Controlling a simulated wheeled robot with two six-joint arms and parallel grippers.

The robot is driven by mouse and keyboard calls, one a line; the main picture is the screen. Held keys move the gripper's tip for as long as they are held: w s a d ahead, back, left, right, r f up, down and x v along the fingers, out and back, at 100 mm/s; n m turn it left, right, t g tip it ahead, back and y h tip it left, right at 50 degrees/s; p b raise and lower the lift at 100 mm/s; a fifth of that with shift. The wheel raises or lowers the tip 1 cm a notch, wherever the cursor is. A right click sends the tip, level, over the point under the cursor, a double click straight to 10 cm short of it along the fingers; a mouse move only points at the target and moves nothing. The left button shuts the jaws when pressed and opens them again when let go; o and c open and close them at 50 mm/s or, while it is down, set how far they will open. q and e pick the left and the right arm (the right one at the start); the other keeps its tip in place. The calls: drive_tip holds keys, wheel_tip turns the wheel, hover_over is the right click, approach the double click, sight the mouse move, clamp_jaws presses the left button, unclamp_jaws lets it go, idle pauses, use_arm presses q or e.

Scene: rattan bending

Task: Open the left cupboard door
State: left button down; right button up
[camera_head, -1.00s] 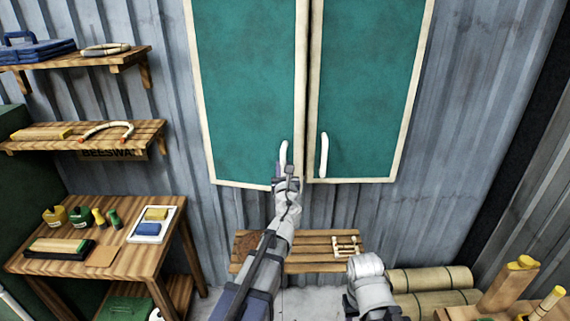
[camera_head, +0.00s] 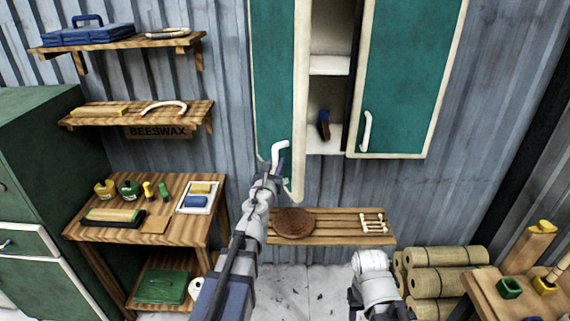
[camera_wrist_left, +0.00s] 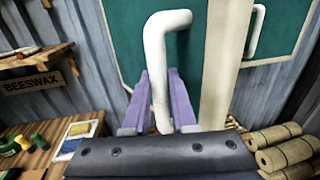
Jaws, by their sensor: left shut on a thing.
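The left cupboard door (camera_head: 273,70) is green with a cream frame and stands partly open, swung out toward me. Its white bar handle (camera_head: 281,148) sits near the lower free edge. My left gripper (camera_head: 270,168) is shut on this handle. In the left wrist view the white handle (camera_wrist_left: 158,70) passes between the purple-grey fingers of the left gripper (camera_wrist_left: 162,88). The right door (camera_head: 405,75) is shut, with its own white handle (camera_head: 366,131). My right arm shows at the bottom, but its gripper is not visible.
Inside the cupboard are a pale shelf (camera_head: 330,65) and a small dark object (camera_head: 324,126). Below is a slatted bench (camera_head: 340,226) with a round brown disc (camera_head: 294,222). A wooden table (camera_head: 190,232) stands left, rolled bundles (camera_head: 445,257) right.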

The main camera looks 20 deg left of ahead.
use_arm(q)
drive_tip(key=s+a+m+h, duration=0.2)
drive_tip(key=s+a+h, duration=0.1)
drive_tip(key=a, duration=0.5)
drive_tip(key=shift+a, duration=0.35)
use_arm(e)
drive_tip(key=shift+s+a, duration=0.25)
drive_tip(key=shift+a, duration=0.05)
use_arm(q)
drive_tip(key=c, duration=0.7)
unclamp_jaws()
drive_tip(key=shift+s+d, duration=0.1)
